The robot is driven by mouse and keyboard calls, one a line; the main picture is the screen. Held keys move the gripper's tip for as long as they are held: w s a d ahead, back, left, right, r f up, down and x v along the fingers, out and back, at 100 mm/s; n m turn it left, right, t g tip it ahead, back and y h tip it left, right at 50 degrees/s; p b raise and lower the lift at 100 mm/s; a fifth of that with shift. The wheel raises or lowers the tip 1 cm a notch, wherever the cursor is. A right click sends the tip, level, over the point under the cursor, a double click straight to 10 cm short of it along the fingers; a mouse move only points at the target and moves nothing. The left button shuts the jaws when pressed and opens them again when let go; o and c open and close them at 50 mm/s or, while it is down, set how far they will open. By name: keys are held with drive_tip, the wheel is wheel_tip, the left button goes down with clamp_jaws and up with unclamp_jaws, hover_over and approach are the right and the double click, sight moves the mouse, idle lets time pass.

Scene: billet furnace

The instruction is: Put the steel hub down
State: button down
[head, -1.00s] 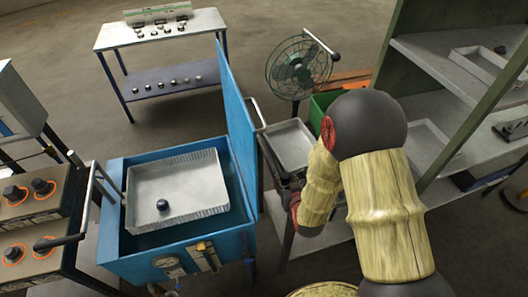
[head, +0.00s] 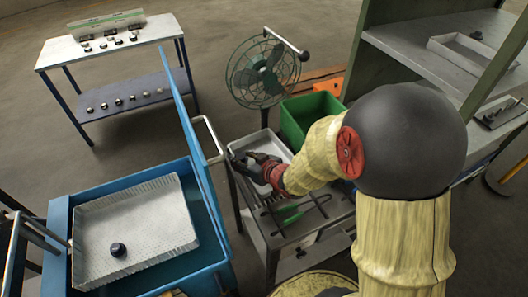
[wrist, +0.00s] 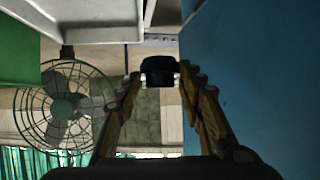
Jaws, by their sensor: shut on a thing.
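My gripper (head: 241,164) is over the near left part of a grey metal tray (head: 262,136) on a small steel bench. In the wrist view my gripper (wrist: 160,78) is shut on a dark, round steel hub (wrist: 158,66), held between the two fingertips. In the head view the held hub is hard to tell apart from the dark fingers. A pale tray edge shows at the top of the wrist view, beyond the hub. Whether the hub touches the tray cannot be told.
Another dark hub (head: 118,249) sits in a perforated tray (head: 150,205) inside the blue tank (head: 56,235), whose blue lid (head: 188,115) stands upright beside my gripper. A green bin (head: 318,105) and fan (head: 262,72) are behind. A table (head: 75,52) holds several small parts.

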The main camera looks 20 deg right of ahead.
drive_tip(key=w+d+f+b, duration=0.1)
drive_tip(key=w+d+f, duration=0.1)
drive_tip(key=d, duration=0.1)
drive_tip(key=w+d+f+b, duration=0.1)
drive_tip(key=w+d+f, duration=0.2)
drive_tip(key=d, duration=0.1)
drive_tip(key=w+d+f+b, duration=0.2)
drive_tip(key=w+d+f, duration=0.1)
drive_tip(key=d, duration=0.1)
drive_tip(key=shift+w+f, duration=0.1)
drive_tip(key=shift+f, duration=0.15)
drive_tip(key=shift+w+d+f, duration=0.15)
drive_tip(key=shift+d+f, duration=0.05)
drive_tip(key=shift+f, duration=0.2)
wheel_tip(320, 180, down, 3)
drive_tip(key=shift+f+b, duration=0.2)
drive_tip(key=shift+b, duration=0.9)
drive_tip(key=shift+d+r, duration=0.1)
drive_tip(key=c, duration=1.2)
unclamp_jaws()
drive_tip(key=shift+f, duration=0.2)
drive_tip(key=shift+o, duration=0.2)
